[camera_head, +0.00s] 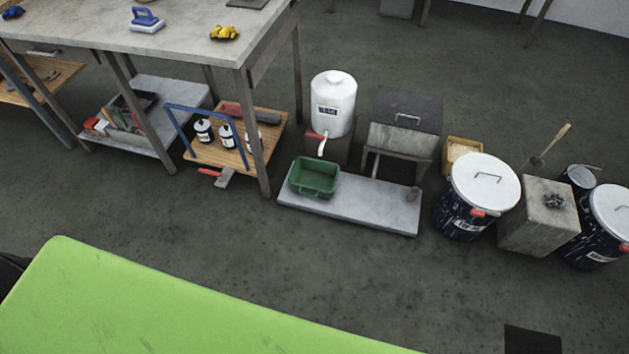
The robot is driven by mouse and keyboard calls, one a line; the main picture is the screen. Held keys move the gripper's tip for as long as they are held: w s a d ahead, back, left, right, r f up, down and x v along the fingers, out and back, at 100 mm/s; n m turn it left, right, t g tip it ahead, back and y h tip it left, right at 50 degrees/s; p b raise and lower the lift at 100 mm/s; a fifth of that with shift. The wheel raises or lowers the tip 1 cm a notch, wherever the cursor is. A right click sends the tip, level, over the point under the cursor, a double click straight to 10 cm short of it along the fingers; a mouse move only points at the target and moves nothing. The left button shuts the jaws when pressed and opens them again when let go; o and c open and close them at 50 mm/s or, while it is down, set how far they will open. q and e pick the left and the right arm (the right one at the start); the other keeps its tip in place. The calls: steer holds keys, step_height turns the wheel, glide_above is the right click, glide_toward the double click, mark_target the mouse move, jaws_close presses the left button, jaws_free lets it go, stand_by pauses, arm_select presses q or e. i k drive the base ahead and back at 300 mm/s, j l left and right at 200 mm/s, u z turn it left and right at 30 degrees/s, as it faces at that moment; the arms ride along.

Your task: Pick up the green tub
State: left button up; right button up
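The green tub (314,178) is a small open rectangular container. It sits upright on the left end of a low grey slab (362,209) on the floor, just in front of the white dispenser's red-handled tap. Its inside looks empty. Neither of my grippers shows in the head view, and nothing touches the tub from my side.
A white dispenser (334,103) stands behind the tub. Lidded drums (484,182) stand farther right. A workbench (190,32) with shelves is at left. A green surface (150,305) fills the lower left; floor between is clear.

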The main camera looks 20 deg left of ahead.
mark_target(313, 178)
steer(key=i+l+u, duration=0.1)
steer(key=i, duration=0.45)
steer(key=i+l, duration=0.1)
steer(key=i, duration=0.4)
steer(key=u, duration=0.05)
